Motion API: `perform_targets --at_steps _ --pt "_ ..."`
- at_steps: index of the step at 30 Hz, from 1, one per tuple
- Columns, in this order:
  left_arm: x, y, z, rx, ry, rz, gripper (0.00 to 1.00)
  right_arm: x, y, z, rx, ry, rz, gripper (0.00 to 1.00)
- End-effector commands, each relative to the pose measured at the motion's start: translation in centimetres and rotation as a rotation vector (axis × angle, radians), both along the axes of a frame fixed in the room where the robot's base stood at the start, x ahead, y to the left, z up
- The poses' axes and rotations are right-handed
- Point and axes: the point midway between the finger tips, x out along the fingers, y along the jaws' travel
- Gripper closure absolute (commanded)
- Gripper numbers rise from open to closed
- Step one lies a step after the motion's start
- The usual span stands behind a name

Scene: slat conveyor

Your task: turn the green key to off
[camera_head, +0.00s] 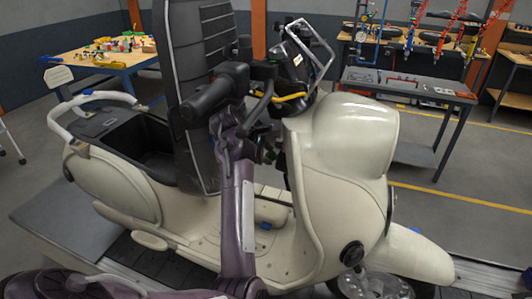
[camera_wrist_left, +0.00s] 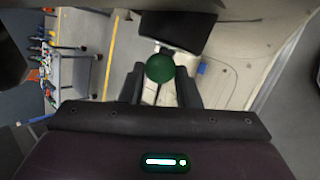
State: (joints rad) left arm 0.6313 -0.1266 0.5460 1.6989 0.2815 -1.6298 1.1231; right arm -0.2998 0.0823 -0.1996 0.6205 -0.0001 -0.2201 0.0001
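The green key (camera_wrist_left: 160,68) shows in the left wrist view as a round dark green head, just ahead of the fingertips of my left gripper (camera_wrist_left: 160,88). The two fingers stand apart, one on each side of the key's line, with a visible gap; I see no contact. In the head view my purple left arm reaches up to the cream scooter (camera_head: 345,150), and the gripper (camera_head: 268,150) is at the inner side of the front shield, below the handlebar. There the key is mostly hidden by the arm and dark parts. My right gripper is not in view.
The black handlebar grip (camera_head: 213,92) and cables are close above my left arm. The upright black seat (camera_head: 200,60) stands to its left. The scooter rests on the slat conveyor (camera_head: 490,280). A workbench (camera_head: 415,85) stands behind to the right.

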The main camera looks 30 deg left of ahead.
Motion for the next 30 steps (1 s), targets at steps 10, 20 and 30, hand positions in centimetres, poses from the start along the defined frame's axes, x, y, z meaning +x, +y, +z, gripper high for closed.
perform_targets --at_steps 10,20,30 --pt "0.0 0.0 0.1 0.0 0.004 0.001 0.88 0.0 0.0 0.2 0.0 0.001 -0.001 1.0" --pt "0.3 0.3 0.3 -0.03 0.159 0.02 0.88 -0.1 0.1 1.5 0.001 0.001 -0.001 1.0" --pt "0.4 0.1 0.3 -0.058 0.238 0.03 0.88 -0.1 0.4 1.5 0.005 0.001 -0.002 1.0"
